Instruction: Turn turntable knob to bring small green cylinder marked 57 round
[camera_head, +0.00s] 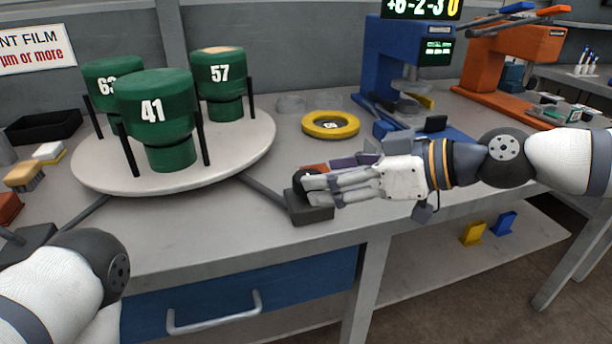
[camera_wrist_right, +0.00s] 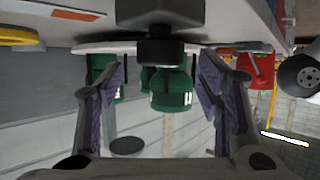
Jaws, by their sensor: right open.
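The round light turntable (camera_head: 95,180) carries green cylinders with white numbers. The one marked 57 (camera_head: 220,75) is at its back right, 41 (camera_head: 155,100) at the front and a partly hidden one (camera_head: 105,70) at the back left. The dark knob (camera_head: 303,183) sits on a dark block (camera_head: 315,212) at the table's front edge; it also shows in the wrist view (camera_wrist_right: 160,47). My right gripper (camera_head: 318,186) is at the knob, its open purple-padded fingers (camera_wrist_right: 160,88) on either side with gaps. My left gripper is out of view; only its arm shows at lower left.
A yellow ring (camera_head: 330,124) lies right of the turntable. A blue press-like device (camera_head: 385,60) and an orange one (camera_head: 510,60) stand farther back. A black tray (camera_head: 45,128) is at the left.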

